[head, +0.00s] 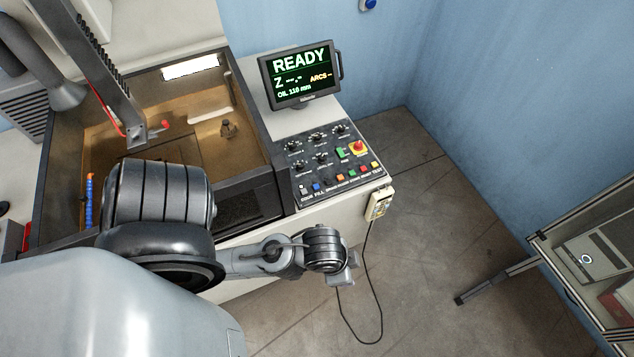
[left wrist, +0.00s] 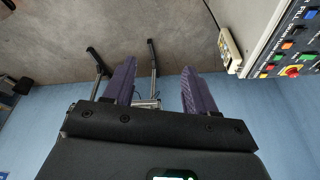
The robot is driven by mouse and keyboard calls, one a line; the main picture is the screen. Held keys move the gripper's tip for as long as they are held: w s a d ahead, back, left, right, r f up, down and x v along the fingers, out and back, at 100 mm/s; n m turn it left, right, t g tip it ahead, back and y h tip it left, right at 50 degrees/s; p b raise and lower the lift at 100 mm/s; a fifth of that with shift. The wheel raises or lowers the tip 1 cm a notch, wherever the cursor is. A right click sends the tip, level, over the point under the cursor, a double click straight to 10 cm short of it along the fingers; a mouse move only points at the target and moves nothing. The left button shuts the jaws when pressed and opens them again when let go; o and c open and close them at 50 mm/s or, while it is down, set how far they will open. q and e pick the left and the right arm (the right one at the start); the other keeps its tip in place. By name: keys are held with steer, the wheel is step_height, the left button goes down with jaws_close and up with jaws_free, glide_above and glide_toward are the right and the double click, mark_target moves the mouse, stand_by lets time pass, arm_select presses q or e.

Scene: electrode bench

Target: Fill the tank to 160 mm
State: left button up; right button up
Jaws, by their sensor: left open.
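The tank (head: 262,155) is an open dark-walled basin with a brown interior at the left of the head view. The monitor (head: 300,75) reads READY, with an oil level that looks like 118 mm. The control panel (head: 328,160) has knobs above a row of coloured buttons. A blue button (head: 316,187) sits by the FILL lettering near its left end. My left gripper (head: 350,272) is in front of the cabinet, below and apart from the panel. Its purple fingers are open and empty in the left wrist view (left wrist: 158,68). My right gripper is not in view.
A red emergency stop (head: 358,148) is at the panel's right. A corded pendant (head: 379,205) hangs at the cabinet corner, close to my left gripper. A cart (head: 560,262) stands at the right. Open floor (head: 430,230) lies between. My arm hides part of the tank's front.

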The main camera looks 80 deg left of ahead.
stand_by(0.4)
arm_select(q)
jaws_close()
stand_by(1.5)
